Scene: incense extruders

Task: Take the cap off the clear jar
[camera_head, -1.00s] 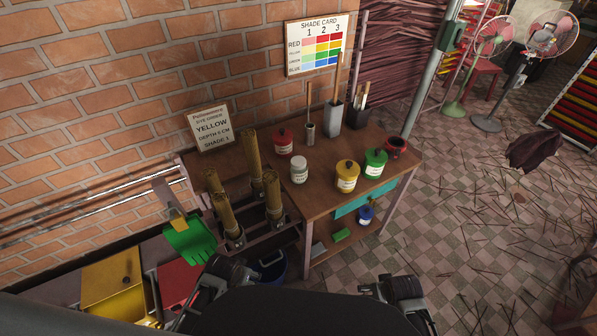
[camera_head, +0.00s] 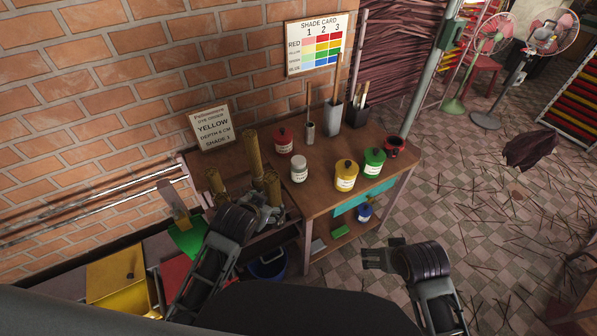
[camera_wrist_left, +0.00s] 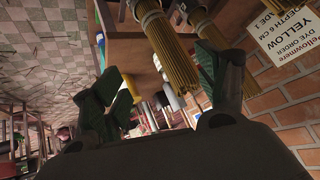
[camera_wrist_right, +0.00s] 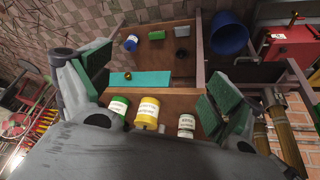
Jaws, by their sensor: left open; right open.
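The clear jar (camera_head: 299,171) stands upright on the wooden table, with a pale cap (camera_head: 299,160) on top. It also shows in the right wrist view (camera_wrist_right: 186,128). My left gripper (camera_head: 268,212) is open and empty, in front of and left of the jar, near the bundles of incense sticks. My right gripper (camera_head: 376,258) is open and empty, in front of the table and lower right of the jar. In the right wrist view, the jar lies beyond the open fingers, near the right one. I cannot make out the jar surely in the left wrist view.
Yellow (camera_head: 345,176), green (camera_head: 374,163) and red (camera_head: 283,140) dye pots stand around the jar. Upright stick bundles (camera_head: 253,152) stand left of it. Tool holders (camera_head: 331,113) are at the back. The table top (camera_head: 318,198) is bare in front of the jar.

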